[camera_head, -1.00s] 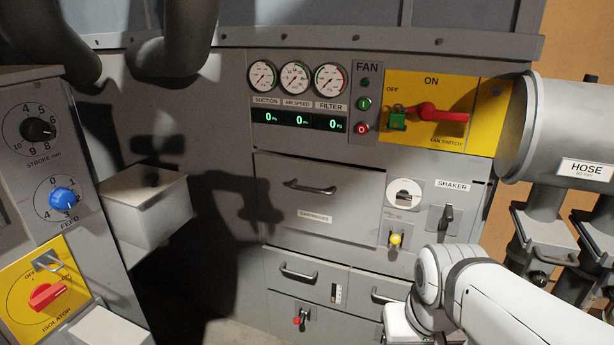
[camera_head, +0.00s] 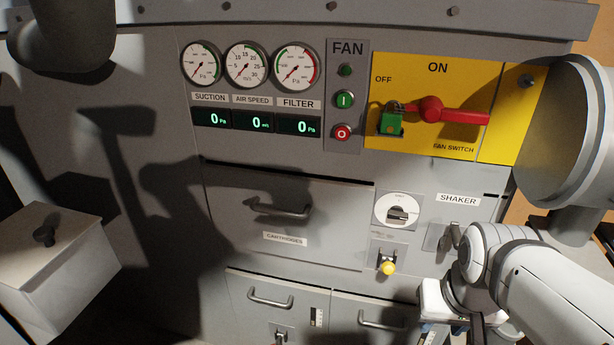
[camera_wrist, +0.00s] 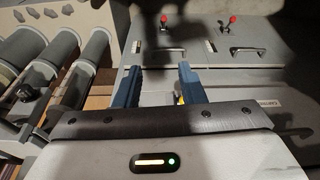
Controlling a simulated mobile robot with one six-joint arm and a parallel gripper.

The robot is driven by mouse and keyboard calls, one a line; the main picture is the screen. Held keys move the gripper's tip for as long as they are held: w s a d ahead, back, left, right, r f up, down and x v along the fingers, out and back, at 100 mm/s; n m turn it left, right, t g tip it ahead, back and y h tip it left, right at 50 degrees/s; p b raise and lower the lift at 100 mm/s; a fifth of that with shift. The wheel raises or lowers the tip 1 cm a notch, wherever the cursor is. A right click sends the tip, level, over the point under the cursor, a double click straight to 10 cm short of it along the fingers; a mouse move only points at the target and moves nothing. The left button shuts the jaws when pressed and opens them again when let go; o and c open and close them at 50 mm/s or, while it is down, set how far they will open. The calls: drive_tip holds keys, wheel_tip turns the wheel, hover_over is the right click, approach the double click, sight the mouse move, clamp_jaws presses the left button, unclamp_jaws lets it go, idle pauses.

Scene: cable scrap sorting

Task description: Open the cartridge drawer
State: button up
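The cartridge drawer (camera_head: 330,241) is a wide grey front with a bar handle (camera_head: 279,209) and a "CARTRIDGES" label (camera_head: 285,239). It looks shut in the head view, with a dark gap along its top edge. In the wrist view, its label (camera_wrist: 270,102) and handle (camera_wrist: 291,130) are at the right, with the panel upside down. My gripper (camera_wrist: 157,84) shows two blue fingers spread apart, with nothing held. It is to the side of the handle, not touching it. In the head view my arm is at the lower right and hides the fingertips.
Lower drawers (camera_head: 270,296) have handles and red latches (camera_wrist: 164,19). A grey box (camera_head: 70,255) juts out at left; a hose duct (camera_head: 570,130) at right.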

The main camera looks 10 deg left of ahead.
sight(275, 214)
drive_tip(key=w+a+f+n+t+y+b, duration=0.1)
drive_tip(key=w+a+f+n+t, duration=0.15)
drive_tip(key=w+a+n, duration=0.55)
drive_tip(key=w+a+f+n+t+y+b, duration=0.15)
drive_tip(key=w+n+t, duration=0.25)
drive_tip(key=w, duration=0.7)
drive_tip(key=w+a+n+t+y, duration=0.1)
drive_tip(key=w+a+n+y, duration=0.1)
drive_tip(key=a, duration=0.6)
drive_tip(key=w+a+n+t+y, duration=0.1)
drive_tip(key=w+a+n+y, duration=0.2)
drive_tip(key=a+n, duration=0.3)
drive_tip(key=w+a+n+t+y+b, duration=0.1)
drive_tip(key=w+a+n+y, duration=0.2)
drive_tip(key=a, duration=0.9)
drive_tip(key=shift+w+f+n, duration=0.3)
drive_tip(key=shift+w+n, duration=0.3)
drive_tip(key=shift+n, duration=0.2)
drive_tip(key=shift+c, duration=0.2)
clamp_jaws()
